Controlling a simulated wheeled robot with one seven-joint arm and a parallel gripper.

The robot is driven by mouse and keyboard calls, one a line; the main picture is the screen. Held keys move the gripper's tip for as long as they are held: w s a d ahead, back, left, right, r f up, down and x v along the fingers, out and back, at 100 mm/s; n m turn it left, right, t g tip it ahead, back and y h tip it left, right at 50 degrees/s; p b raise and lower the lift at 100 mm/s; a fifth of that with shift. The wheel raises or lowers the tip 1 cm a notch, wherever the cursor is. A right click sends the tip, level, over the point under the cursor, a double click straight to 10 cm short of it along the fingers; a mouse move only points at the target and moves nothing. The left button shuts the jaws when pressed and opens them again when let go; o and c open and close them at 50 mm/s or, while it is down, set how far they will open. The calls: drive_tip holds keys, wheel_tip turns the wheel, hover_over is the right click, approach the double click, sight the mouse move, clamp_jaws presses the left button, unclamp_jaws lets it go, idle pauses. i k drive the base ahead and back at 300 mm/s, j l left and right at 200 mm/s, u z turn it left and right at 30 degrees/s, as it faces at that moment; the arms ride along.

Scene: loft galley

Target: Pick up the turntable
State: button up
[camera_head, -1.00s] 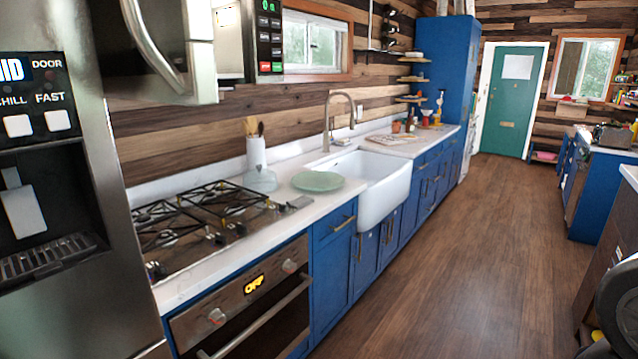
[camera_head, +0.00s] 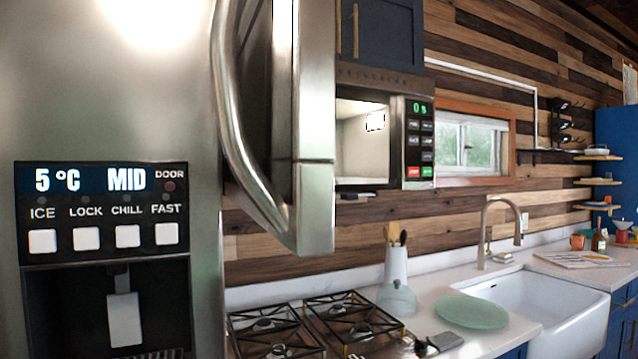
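A pale green, round, flat disc (camera_head: 472,311) lies on the white counter between the stove and the sink. It is the only thing in view that looks like the turntable. Its whole top face shows, and nothing rests on it. My gripper is not in view, so where it is relative to the disc cannot be seen.
A steel fridge (camera_head: 120,90) with a large handle fills the left side. The gas stove (camera_head: 315,328) lies left of the disc. A clear dome-shaped vessel (camera_head: 397,298) stands behind it, and the white sink (camera_head: 545,300) is to its right. A microwave (camera_head: 362,140) hangs above.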

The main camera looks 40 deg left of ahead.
sight(467, 311)
drive_tip(key=i+j+u, duration=0.1)
drive_tip(key=i+u, duration=0.2)
drive_tip(key=i, duration=1.55)
